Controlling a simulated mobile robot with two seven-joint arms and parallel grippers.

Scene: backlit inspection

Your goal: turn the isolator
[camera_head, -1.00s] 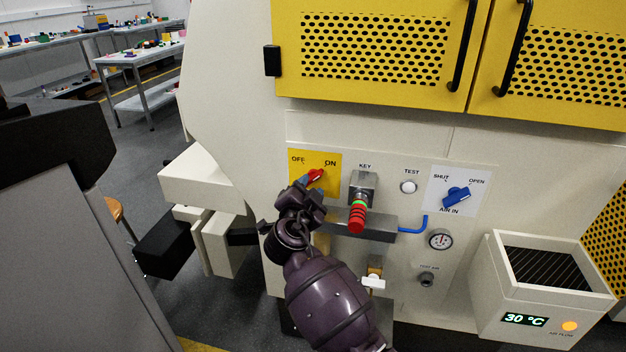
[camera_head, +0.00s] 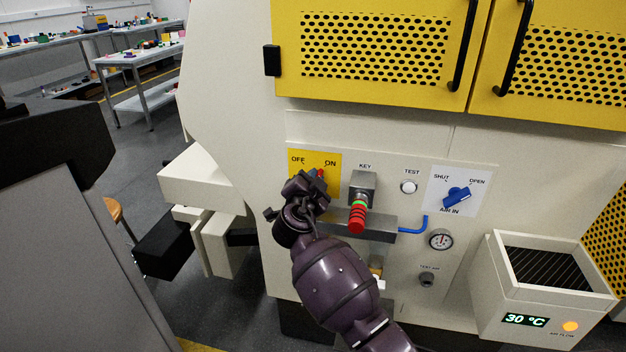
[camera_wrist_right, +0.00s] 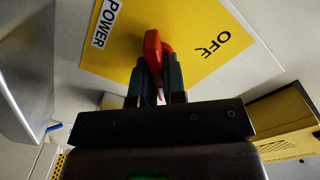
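The isolator is a red handle (camera_head: 321,173) on a yellow plate (camera_head: 333,160) marked OFF and ON. In the head view my right gripper (camera_head: 313,180) covers most of the handle and the lower left of the plate. In the right wrist view the red handle (camera_wrist_right: 153,45) lies between the two blue-grey fingers of my right gripper (camera_wrist_right: 158,82). The fingers sit close on both sides of it and look shut on it. The word OFF shows to its right there. The ON mark is hidden in that view. My left gripper is not in view.
Right of the plate are a key switch with a red and green grip (camera_head: 357,216), a white TEST button (camera_head: 408,187) and a blue AIR IN handle (camera_head: 456,197). A gauge (camera_head: 440,239) and an open-topped box (camera_head: 540,290) with a temperature display sit lower right.

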